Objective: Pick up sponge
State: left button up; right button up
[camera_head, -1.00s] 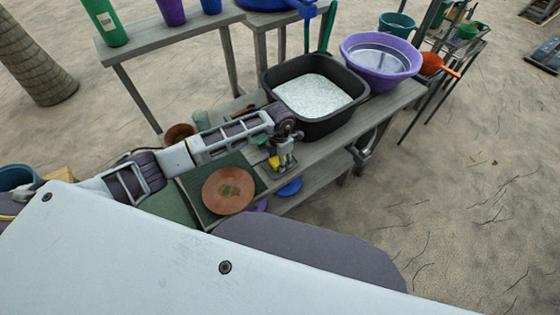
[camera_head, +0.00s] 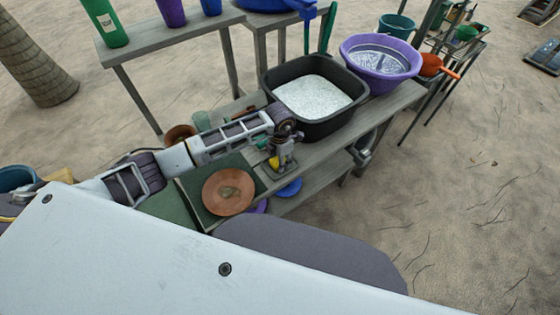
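My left gripper (camera_head: 283,163) points down over the bench beside the black tub, at the end of the arm that comes in from the left. A small yellow thing, probably the sponge (camera_head: 274,163), shows at the gripper's left side. The gripper hides most of it. I cannot tell whether the fingers are closed on it or only beside it. My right gripper is not in view.
A black tub (camera_head: 270,90) of white material and a purple basin (camera_head: 350,62) stand behind the gripper on the bench. A brown plate (camera_head: 228,198) lies on a dark green mat (camera_head: 254,176) at left. A blue round thing (camera_head: 290,188) sits on the lower shelf.

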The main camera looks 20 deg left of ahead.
pick_arm(q)
jog(key=shift+r, duration=0.6)
notch_tip(320, 180, up, 5)
jog(key=shift+f, duration=0.15)
notch_tip(320, 180, up, 3)
jog(key=shift+r+b, duration=0.3)
jog(key=shift+r, duration=0.2)
jog(key=shift+o, duration=1.2)
jog(key=shift+c, duration=1.5)
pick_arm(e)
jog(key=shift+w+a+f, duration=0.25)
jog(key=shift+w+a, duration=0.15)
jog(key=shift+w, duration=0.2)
